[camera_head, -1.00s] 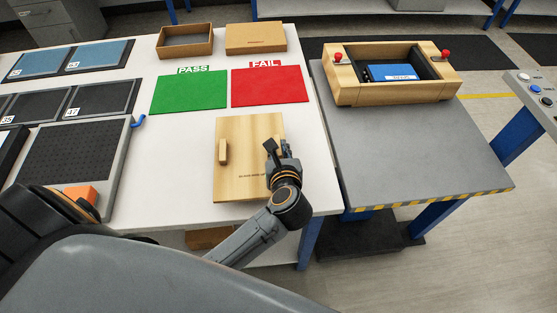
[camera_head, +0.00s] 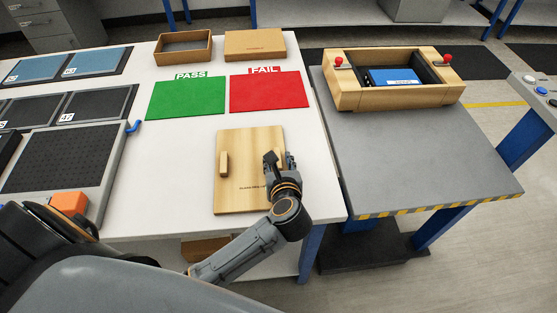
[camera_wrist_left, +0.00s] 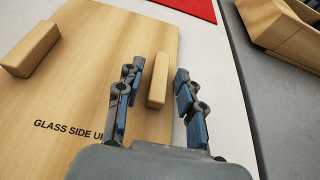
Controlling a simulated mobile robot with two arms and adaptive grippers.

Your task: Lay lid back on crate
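The lid (camera_head: 240,172) is a pale wooden board lying flat on the white table, with two wooden grip blocks. Its left block (camera_head: 224,164) is clear. My left gripper (camera_head: 279,160) is open over the right end of the lid. In the left wrist view, the right block (camera_wrist_left: 158,82) stands between the two spread fingers, with gaps on both sides. Printed text there reads "GLASS SIDE UP", partly covered by the gripper. The open wooden crate (camera_head: 385,99) stands on the grey table at right, with a blue object (camera_head: 394,77) inside. My right gripper is not in view.
Green PASS (camera_head: 187,98) and red FAIL (camera_head: 269,93) mats lie behind the lid. An open box (camera_head: 183,60) and a closed box (camera_head: 255,45) stand at the back. Red knobs (camera_head: 445,58) rise from the crate's ends. The grey tabletop (camera_head: 420,150) before the crate is free.

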